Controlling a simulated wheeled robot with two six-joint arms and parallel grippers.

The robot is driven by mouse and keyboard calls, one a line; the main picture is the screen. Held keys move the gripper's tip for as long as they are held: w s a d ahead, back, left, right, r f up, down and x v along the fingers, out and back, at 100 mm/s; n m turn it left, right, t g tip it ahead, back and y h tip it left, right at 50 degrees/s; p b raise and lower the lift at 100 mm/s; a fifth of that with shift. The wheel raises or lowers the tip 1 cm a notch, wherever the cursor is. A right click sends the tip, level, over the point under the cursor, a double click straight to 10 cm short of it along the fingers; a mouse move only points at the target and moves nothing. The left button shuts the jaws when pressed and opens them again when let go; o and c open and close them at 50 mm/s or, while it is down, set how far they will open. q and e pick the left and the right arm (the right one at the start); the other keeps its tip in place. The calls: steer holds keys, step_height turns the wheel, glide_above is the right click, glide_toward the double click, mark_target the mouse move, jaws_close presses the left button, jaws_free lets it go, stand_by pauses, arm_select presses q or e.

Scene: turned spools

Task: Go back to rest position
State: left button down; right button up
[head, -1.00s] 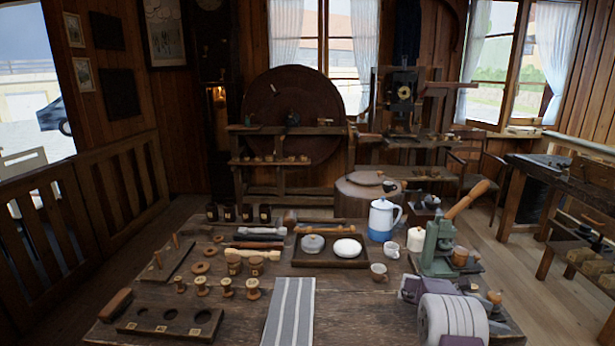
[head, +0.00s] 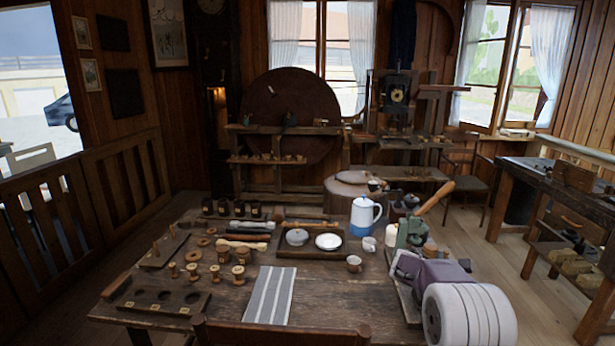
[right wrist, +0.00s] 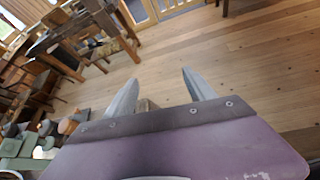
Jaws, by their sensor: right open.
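My right gripper (right wrist: 160,76) is open and empty in the right wrist view, its two grey fingers apart over the plank floor. In the head view my right arm's purple and white links show at the lower right, over the table's right corner; the fingers cannot be made out there. My left gripper is not in view. Several small turned spools (head: 215,273) stand on the wooden table (head: 225,297). A dark board with round holes (head: 152,301) lies at its front left.
A striped cloth (head: 269,295), a tray (head: 290,252), a blue-white pot (head: 364,215), cups (head: 354,264) and a green press (head: 409,234) occupy the table. A chair back (head: 280,333) stands at its near edge. A workbench (head: 560,185) is at the right, with bare floor (head: 500,250) between.

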steer(key=s+a+f+m+y+p, duration=0.1)
steer(key=s+a+f+m+y, duration=0.2)
steer(key=s+a, duration=0.4)
steer(key=s+a+f+m+y+p, duration=0.1)
steer(key=s+a+m+y, duration=0.4)
steer(key=a, duration=0.6)
steer(key=s+a+f+m+t+y+p, duration=0.1)
steer(key=s+a+f+m+y, duration=0.3)
steer(key=s+a+m, duration=0.4)
steer(key=shift+s+a+f+m+y+p, duration=0.35)
steer(key=shift+s+a+p, duration=0.1)
steer(key=shift+s+a, duration=0.15)
